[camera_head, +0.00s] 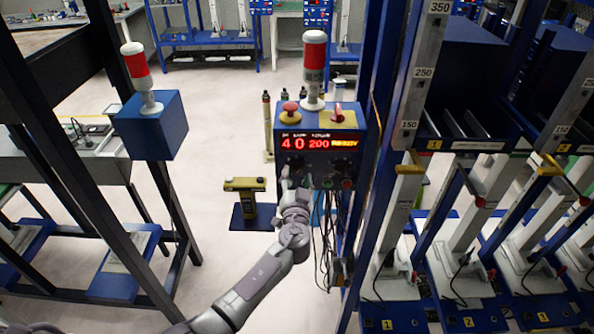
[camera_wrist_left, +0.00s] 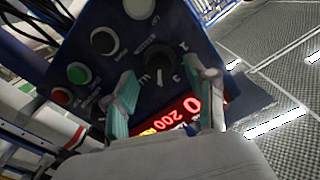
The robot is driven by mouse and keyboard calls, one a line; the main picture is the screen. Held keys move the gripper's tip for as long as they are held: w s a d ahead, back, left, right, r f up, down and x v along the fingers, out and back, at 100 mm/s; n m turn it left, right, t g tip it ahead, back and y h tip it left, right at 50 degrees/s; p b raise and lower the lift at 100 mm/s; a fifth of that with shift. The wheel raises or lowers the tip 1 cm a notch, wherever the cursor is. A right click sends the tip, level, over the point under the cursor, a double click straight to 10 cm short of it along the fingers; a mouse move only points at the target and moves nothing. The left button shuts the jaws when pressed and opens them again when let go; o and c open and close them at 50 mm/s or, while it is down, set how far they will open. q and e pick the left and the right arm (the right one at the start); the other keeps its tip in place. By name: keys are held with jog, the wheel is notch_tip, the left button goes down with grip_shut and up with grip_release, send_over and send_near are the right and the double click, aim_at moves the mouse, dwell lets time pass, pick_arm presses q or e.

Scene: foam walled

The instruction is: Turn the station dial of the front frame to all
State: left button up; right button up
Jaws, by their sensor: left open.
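The blue control box (camera_head: 318,168) of the front frame carries a lit red display (camera_head: 319,143) reading 40 and 200. In the left wrist view a black round dial (camera_wrist_left: 157,62) with white marks around it sits on the box face; its pointer setting is too small to tell. My left gripper (camera_head: 289,182) is in front of the box's lower left part. In the left wrist view my left gripper (camera_wrist_left: 163,76) is open, its two greenish fingertips on either side of the dial; I cannot tell whether they touch it. My right gripper is not in view.
A second black knob (camera_wrist_left: 104,41), a green button (camera_wrist_left: 79,73) and a red button (camera_wrist_left: 61,96) are near the dial. A red mushroom button (camera_head: 290,108) and a red-white lamp (camera_head: 314,60) top the box. Cables hang below; a blue frame post (camera_head: 378,130) stands close right.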

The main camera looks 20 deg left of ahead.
pick_arm(q)
jog(key=shift+x, duration=0.85)
grip_shut()
jog(key=shift+f, duration=0.1)
